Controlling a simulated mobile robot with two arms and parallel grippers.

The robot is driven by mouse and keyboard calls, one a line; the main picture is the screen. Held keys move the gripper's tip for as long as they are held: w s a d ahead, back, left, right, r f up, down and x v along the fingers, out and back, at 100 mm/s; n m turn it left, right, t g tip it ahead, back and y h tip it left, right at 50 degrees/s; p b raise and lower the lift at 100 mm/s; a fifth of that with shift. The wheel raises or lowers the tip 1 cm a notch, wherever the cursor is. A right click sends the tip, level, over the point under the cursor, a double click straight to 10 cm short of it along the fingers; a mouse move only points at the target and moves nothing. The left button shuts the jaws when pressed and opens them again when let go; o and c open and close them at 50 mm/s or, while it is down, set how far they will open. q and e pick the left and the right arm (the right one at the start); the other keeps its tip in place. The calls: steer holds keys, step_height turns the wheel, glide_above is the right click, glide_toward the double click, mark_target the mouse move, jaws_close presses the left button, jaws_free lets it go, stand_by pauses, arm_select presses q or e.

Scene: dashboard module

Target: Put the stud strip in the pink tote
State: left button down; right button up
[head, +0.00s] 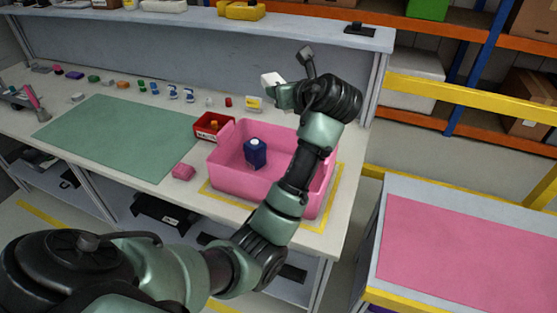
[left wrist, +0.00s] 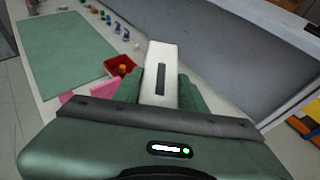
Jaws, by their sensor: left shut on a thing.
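My left gripper (head: 282,88) is raised above the far side of the pink tote (head: 270,190). It is shut on a white piece (head: 271,79). In the left wrist view this white piece (left wrist: 161,62) is long and box-shaped with a dark slot, held between green fingers. I see no studs on it, so I cannot tell for certain that it is the stud strip. The tote stands on the bench and holds a dark blue container with a white top (head: 255,153). My forearm crosses over the tote and hides part of its right side. My right gripper is not in view.
A red bin (head: 212,126) stands just left of the tote, and a pink block (head: 183,171) lies in front of it. Several small parts line the back of the bench. The green mat (head: 120,136) is clear. A raised shelf (head: 210,20) runs behind.

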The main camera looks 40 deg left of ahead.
arm_select(q)
step_height(320, 180, down, 18)
steer(key=shift+d, duration=0.2)
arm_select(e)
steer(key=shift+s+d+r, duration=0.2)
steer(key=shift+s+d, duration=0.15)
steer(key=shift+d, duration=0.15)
arm_select(q)
steer(key=shift+f+p, duration=0.2)
steer(key=shift+p, duration=0.15)
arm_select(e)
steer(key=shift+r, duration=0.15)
